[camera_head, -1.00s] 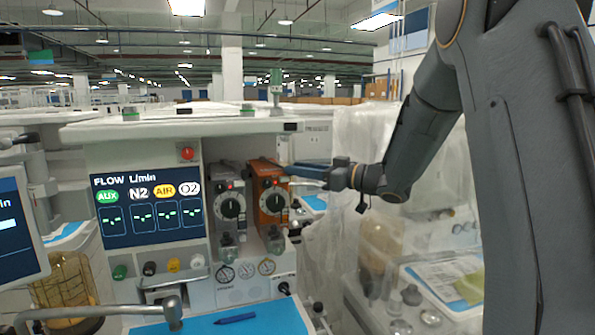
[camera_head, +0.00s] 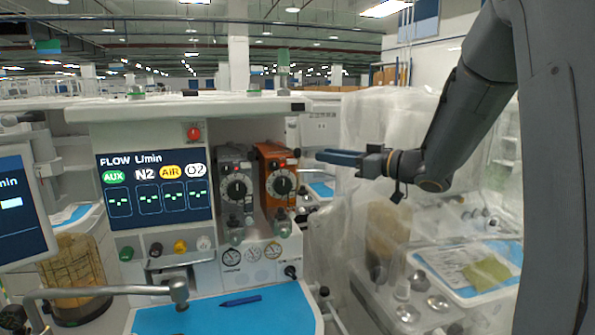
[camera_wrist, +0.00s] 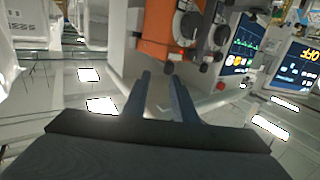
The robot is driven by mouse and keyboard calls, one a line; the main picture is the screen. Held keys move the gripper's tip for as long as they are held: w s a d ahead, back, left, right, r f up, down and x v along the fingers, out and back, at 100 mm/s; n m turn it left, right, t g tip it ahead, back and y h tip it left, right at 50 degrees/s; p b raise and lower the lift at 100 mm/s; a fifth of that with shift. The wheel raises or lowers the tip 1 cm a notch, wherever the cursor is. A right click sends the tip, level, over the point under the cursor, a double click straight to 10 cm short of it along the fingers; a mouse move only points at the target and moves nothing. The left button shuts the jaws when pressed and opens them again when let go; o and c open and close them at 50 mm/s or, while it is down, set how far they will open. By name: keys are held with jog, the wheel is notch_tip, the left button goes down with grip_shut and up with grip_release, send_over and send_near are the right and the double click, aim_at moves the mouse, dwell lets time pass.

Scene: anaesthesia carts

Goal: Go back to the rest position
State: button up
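My gripper (camera_head: 342,157) points left in the head view, to the right of the anaesthesia cart. In the wrist view its two dark fingers (camera_wrist: 160,85) stand apart with nothing between them. An orange vaporizer (camera_head: 277,178) with a dial sits on the cart's front, left of the fingertips, with a visible gap between. The orange vaporizer also shows beyond the fingers in the wrist view (camera_wrist: 157,38). A grey vaporizer (camera_head: 236,188) stands just left of it.
The cart has a flow screen (camera_head: 157,190), a blue work surface (camera_head: 285,312) with a pen (camera_head: 240,300), and a monitor (camera_head: 20,208) at left. A plastic-covered cart (camera_head: 365,235) stands below and behind my arm, with a tray (camera_head: 505,292). Floor shows below the fingers in the wrist view.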

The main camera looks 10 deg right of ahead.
jog(key=s+d+f+m+g+h, duration=0.1)
jog(key=s+d+f+m+h, duration=0.2)
jog(key=f+h, duration=0.4)
jog(key=s+d+f+m+g+h, duration=0.1)
jog(key=s+f+m+h, duration=0.35)
jog(key=f, duration=0.45)
jog(key=s+a+f+g, duration=0.1)
jog(key=s+f+g, duration=0.2)
jog(key=s, duration=0.4)
jog(key=s+a+f+m+g, duration=0.1)
jog(key=s+a+f+g, duration=0.1)
jog(key=s+f, duration=0.3)
jog(key=s+a+f+g, duration=0.1)
jog(key=s+f+g, duration=0.3)
jog(key=s, duration=0.7)
jog(key=shift+a+m+h, duration=0.35)
jog(key=shift+h, duration=0.1)
